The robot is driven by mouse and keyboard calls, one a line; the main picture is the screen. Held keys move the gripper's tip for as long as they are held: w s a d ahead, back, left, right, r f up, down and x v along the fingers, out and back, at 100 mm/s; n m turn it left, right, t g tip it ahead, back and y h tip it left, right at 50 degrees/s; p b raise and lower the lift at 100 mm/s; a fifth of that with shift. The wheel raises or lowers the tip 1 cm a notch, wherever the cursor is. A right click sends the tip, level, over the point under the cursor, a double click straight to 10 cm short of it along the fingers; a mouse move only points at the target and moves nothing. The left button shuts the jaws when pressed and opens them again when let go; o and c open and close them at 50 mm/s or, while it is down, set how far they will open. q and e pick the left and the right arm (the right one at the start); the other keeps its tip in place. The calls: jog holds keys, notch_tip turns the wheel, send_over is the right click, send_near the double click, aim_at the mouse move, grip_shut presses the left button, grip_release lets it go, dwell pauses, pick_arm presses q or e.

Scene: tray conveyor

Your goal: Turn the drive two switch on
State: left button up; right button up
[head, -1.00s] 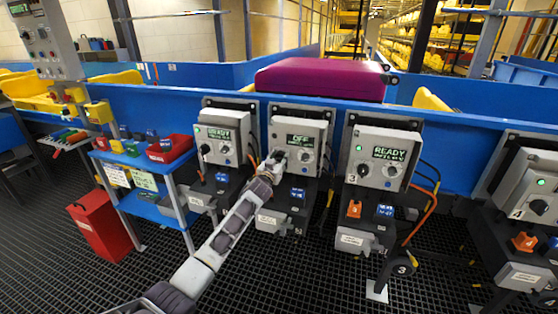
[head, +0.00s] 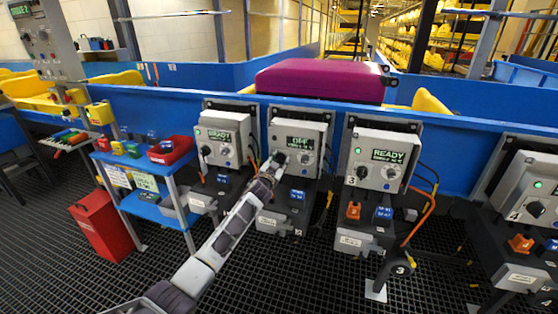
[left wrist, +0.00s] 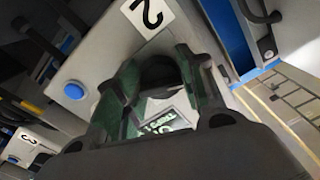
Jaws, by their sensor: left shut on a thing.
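The drive two box (head: 319,133) is the grey box in the middle of the row, with a dark display (head: 299,143) reading OFF and no lit green lamp that I can see. My left gripper (head: 278,160) is at the lower left of its front, covering most of the switch. In the left wrist view, the box carries a "2" label (left wrist: 148,14), and the fingers of my left gripper (left wrist: 158,95) are shut on the dark switch knob (left wrist: 159,70). The knob's exact angle is hidden. My right gripper is not in view.
The drive one box (head: 222,126) on the left and the drive three box (head: 385,150) on the right show READY with green lamps. Orange and blue parts sit below the boxes. A magenta case (head: 320,80) lies on the conveyor behind.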

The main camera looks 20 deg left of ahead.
pick_arm(q)
jog(key=m, duration=0.3)
jog(key=shift+p, duration=0.35)
jog(key=m, duration=0.2)
jog(key=shift+m, duration=0.4)
jog(key=m+p, duration=0.1)
jog(key=m, duration=0.5)
jog(key=shift+m+p, duration=0.3)
jog(key=shift+m, duration=0.4)
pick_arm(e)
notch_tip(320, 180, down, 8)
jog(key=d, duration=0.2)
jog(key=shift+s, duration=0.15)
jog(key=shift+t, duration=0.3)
pick_arm(q)
jog(key=shift+m, duration=0.3)
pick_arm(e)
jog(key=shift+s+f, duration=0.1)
pick_arm(q)
jog(key=o, duration=1)
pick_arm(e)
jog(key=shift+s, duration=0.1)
